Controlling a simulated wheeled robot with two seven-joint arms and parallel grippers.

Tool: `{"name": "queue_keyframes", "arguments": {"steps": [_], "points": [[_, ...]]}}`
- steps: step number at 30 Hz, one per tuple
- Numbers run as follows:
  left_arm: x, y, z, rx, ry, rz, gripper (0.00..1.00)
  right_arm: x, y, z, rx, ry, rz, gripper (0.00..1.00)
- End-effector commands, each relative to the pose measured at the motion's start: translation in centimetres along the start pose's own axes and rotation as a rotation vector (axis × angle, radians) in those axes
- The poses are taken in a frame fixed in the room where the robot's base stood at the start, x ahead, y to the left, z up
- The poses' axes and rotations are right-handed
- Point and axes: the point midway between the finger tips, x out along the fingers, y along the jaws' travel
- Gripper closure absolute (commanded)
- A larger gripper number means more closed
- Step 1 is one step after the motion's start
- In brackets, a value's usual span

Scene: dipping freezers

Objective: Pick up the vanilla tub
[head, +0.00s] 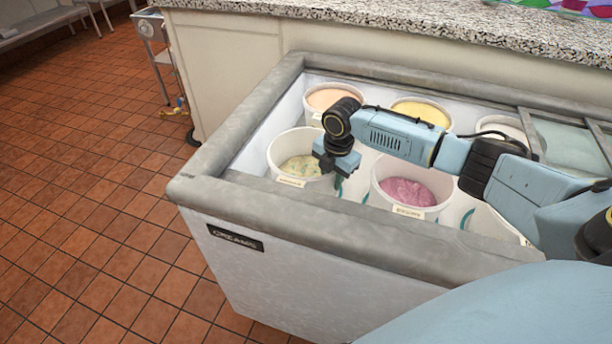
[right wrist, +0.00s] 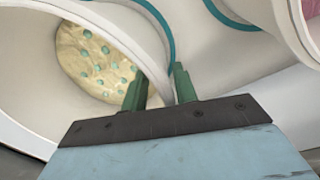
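Several white tubs stand in the freezer, and their labels are too small to read, so I cannot tell which one is vanilla. The front-left tub (head: 272,156) holds pale cream ice cream with green specks; it also shows in the right wrist view (right wrist: 105,40). A tub with yellow ice cream (head: 421,112) stands behind. My right gripper (head: 340,180) is at the right side of the front-left tub's rim. In the right wrist view its green fingers (right wrist: 160,88) stand apart, one on each side of the tub wall. My left gripper is not in view.
The freezer's grey rim (head: 300,215) surrounds the tubs. A tub with pink ice cream (head: 408,192) stands close to the right, and one with orange ice cream (head: 331,98) behind. A sliding glass lid (head: 570,145) covers the right end. A granite counter (head: 400,22) runs behind.

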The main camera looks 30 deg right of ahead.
Motion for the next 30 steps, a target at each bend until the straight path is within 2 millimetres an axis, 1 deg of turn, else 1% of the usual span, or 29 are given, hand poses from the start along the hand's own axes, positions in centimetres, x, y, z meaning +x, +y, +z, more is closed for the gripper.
{"name": "queue_keyframes", "arguments": {"steps": [2, 7, 8, 9, 30], "points": [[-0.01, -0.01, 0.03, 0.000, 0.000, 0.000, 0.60, -0.02, 0.00, -0.02, 0.000, 0.000, 0.000, 0.72], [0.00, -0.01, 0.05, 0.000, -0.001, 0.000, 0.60, -0.03, 0.00, -0.02, 0.000, 0.000, 0.000, 0.95], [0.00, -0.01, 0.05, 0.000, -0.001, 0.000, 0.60, -0.04, 0.00, -0.02, 0.000, 0.000, 0.000, 0.99], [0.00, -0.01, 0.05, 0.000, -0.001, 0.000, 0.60, -0.04, 0.00, -0.02, -0.001, 0.000, 0.000, 1.00], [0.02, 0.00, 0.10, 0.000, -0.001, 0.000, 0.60, -0.05, -0.01, -0.01, -0.001, 0.000, -0.001, 1.00]]}}
